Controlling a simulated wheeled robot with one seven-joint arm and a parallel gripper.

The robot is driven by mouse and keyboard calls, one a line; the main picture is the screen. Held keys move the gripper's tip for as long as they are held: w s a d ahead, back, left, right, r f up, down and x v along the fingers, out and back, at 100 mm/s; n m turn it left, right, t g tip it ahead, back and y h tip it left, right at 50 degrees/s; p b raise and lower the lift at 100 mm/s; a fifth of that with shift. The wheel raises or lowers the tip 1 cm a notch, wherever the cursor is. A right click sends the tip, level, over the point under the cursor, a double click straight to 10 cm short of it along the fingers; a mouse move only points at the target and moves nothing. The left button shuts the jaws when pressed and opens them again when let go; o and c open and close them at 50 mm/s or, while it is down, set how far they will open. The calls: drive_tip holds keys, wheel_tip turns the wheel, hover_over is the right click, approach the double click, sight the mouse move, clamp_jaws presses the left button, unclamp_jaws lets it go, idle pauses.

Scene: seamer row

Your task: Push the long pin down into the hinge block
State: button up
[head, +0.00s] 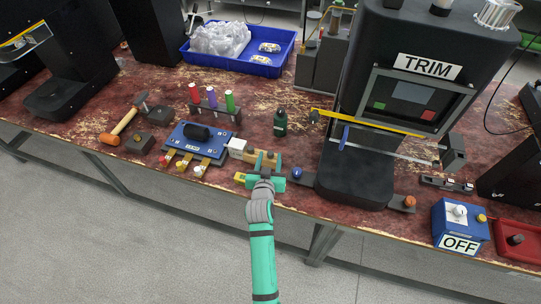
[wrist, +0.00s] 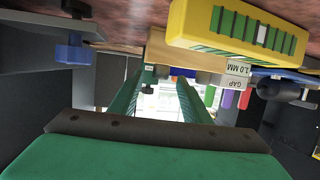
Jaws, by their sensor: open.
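My gripper (head: 265,177) is at the front edge of the bench, beside a small wooden block (head: 266,158). In the wrist view its two green fingers (wrist: 158,98) stand apart with nothing between them. The wooden block also shows beyond them (wrist: 185,58). A small dark block (head: 140,142) with a brownish round top sits at the left, near a hammer; it may be the hinge block, but I cannot tell. I cannot make out a long pin for sure in either view.
A yellow piece with green stripes (wrist: 232,28) is close to my gripper. A blue knob (head: 297,173) is just right of it. A blue fixture (head: 200,152) lies left, the black TRIM machine (head: 350,180) right. The hammer (head: 123,122) lies far left.

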drive_tip(key=shift+x, duration=0.8)
drive_tip(key=shift+c, duration=0.3)
clamp_jaws()
